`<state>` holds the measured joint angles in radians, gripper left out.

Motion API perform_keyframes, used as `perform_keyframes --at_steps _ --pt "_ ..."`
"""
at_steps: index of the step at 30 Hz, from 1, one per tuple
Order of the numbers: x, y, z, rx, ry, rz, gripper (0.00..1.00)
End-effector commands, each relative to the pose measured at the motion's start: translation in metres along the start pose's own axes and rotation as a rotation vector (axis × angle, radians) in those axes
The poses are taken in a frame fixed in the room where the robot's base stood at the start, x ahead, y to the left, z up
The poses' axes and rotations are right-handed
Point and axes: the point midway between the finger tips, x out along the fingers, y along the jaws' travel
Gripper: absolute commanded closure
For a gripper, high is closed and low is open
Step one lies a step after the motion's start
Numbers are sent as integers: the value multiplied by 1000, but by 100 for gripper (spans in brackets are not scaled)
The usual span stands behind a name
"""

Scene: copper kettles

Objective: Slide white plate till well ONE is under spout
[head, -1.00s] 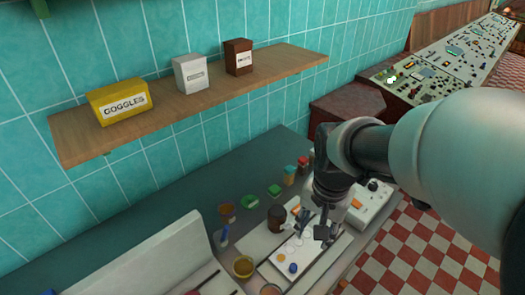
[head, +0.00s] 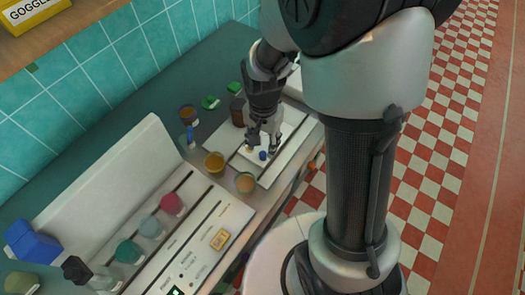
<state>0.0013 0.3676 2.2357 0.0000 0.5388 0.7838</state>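The white plate (head: 254,158) lies flat on a pale board on the bench, near the picture's middle. A blue spot (head: 263,155) and an orange-tan spot (head: 249,149) show on it; other wells are hidden or too small to tell. My gripper (head: 263,144) points down over the plate's far part. Its two dark fingers stand apart, and it looks open. I cannot tell whether a finger touches the plate. No spout can be made out clearly, and no well labels are readable.
A yellow cup (head: 214,163) and a tan cup (head: 245,182) stand just left of the plate. A dark brown bottle (head: 238,111) is behind it. A white apparatus with several coloured flasks (head: 172,204) fills the lower left. The bench's front edge is close on the right.

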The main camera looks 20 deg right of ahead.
Motion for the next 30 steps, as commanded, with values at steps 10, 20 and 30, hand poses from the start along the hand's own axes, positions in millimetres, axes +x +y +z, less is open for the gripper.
perform_keyframes --at_steps 10,20,30 --pt "47 0 0 0 -1 1 60" --pt "49 0 0 0 0 0 60" --pt "49 0 0 0 0 0 82"
